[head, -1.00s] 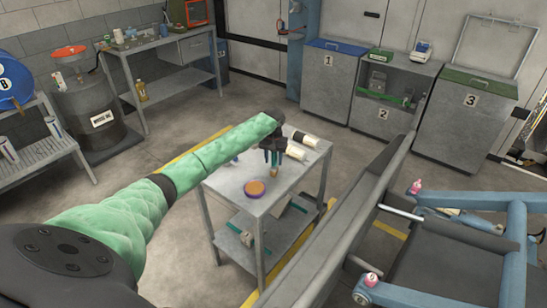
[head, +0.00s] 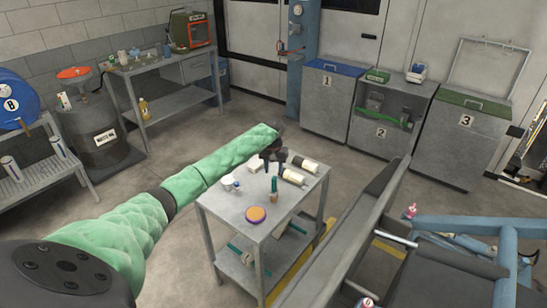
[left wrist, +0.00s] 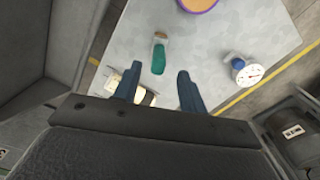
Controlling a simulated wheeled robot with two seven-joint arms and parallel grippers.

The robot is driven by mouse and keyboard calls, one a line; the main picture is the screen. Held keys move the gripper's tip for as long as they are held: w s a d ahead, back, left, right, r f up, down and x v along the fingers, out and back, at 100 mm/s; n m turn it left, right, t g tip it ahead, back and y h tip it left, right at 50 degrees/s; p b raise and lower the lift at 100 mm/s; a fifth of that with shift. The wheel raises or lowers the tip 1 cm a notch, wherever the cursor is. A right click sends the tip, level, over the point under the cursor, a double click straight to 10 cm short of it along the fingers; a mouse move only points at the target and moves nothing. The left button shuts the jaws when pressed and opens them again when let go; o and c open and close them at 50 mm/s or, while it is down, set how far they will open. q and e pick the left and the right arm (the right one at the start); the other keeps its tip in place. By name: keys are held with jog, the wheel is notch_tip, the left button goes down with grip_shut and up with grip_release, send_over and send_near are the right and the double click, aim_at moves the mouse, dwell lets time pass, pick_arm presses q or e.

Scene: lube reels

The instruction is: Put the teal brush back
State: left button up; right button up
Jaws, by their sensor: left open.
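The teal brush (head: 274,185), with a tan end, is on the top of the grey cart (head: 227,208). In the left wrist view the teal brush (left wrist: 158,58) shows just beyond my fingertips, in line with the gap between them. My left gripper (head: 273,168) is open and empty, pointing down over the cart top. In the left wrist view its dark blue fingers (left wrist: 158,75) stand apart with nothing gripped. My right gripper is not in view.
A purple-rimmed orange disc (head: 255,214) is near the brush. Black-and-white cylinders (head: 304,164) lie at the cart's back right; a white dial gauge (left wrist: 247,71) stands on the cart. Numbered bins (head: 331,98) line the back wall. Grey and blue structures (head: 452,226) crowd the right.

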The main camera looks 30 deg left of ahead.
pick_arm(q)
jog(key=shift+r+p, duration=0.35)
jog(key=shift+r, duration=0.5)
jog(key=shift+r+p, duration=0.7)
jog(key=shift+r, duration=0.2)
